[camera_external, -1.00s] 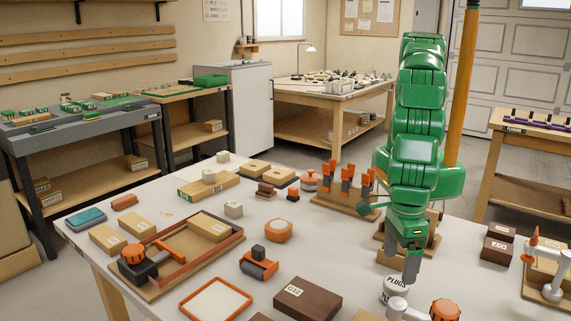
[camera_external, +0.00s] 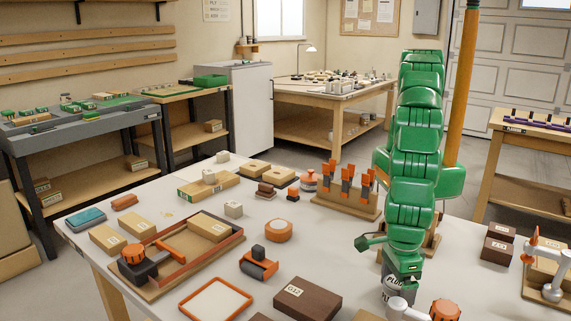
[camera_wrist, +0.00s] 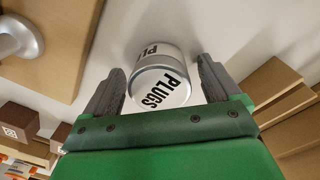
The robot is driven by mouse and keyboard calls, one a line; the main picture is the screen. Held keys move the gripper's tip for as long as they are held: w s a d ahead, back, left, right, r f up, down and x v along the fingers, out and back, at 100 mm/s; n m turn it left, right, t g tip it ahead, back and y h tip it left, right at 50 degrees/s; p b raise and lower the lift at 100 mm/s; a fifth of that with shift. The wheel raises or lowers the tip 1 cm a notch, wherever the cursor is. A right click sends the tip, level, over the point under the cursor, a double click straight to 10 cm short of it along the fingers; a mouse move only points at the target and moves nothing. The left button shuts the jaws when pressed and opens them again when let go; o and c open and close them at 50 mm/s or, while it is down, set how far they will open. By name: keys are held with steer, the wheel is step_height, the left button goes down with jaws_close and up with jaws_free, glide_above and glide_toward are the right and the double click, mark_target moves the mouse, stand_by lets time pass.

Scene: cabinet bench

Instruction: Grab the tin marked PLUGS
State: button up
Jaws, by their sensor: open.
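The tin marked PLUGS (camera_wrist: 158,85) is a white and silver can with black lettering on its top and side. In the wrist view it sits on the white bench top between the two grey fingers of my gripper (camera_wrist: 160,82). The fingers are open, with a gap visible on each side of the tin. In the external view my gripper (camera_external: 398,284) is down at the tin (camera_external: 392,281), and my green wrist hides much of it. The fingertips are hard to make out there.
A dark brown box (camera_external: 307,299) lies to the left. A wooden rack with orange-handled tools (camera_external: 347,200) stands behind. Dark boxes (camera_external: 498,245) are to the right.

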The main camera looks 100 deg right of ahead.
steer(key=c, duration=1.2)
steer(key=shift+r, duration=0.1)
steer(key=shift+r, duration=0.45)
step_height(320, 180, up, 2)
steer(key=shift+r, duration=0.1)
steer(key=shift+s+d+r, duration=1.2)
steer(key=shift+d+r, duration=0.45)
steer(key=shift+d, duration=0.35)
steer(key=shift+s+d+r, duration=1.25)
steer(key=shift+d+r, duration=0.35)
steer(key=shift+d, duration=0.4)
steer(key=shift+s+d+r, duration=1.2)
steer(key=shift+d+r, duration=0.45)
steer(key=shift+d, duration=0.35)
